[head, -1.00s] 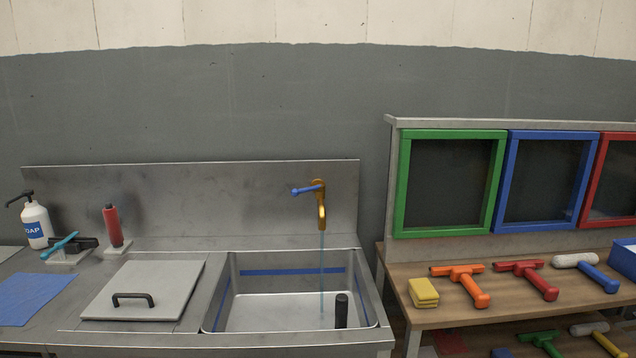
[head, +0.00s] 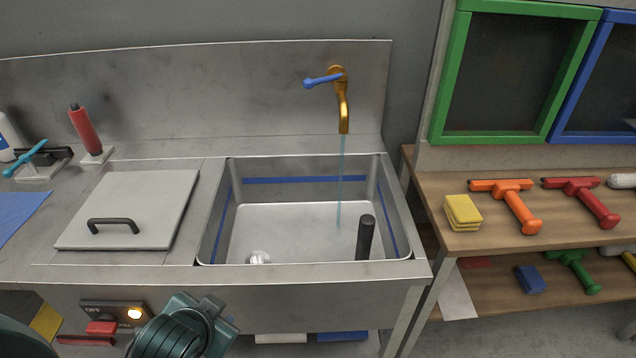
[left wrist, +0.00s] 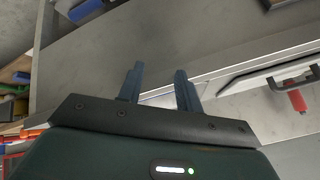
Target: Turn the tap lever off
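The brass tap (head: 343,105) is on the steel backsplash above the sink (head: 300,225). Its blue lever (head: 322,81) points left, roughly level. A thin stream of water (head: 340,175) falls from the spout into the basin. Part of my left arm shows low in the head view, in front of the counter left of the sink, well below and left of the lever. My left gripper (left wrist: 160,82) shows in the left wrist view with its two fingers apart and nothing between them. The lever cannot be made out there. My right gripper is in neither view.
A black upright pipe (head: 365,237) stands in the basin. A grey lid with a black handle (head: 113,225) lies left of the sink. A red cylinder (head: 85,130) stands at the back left.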

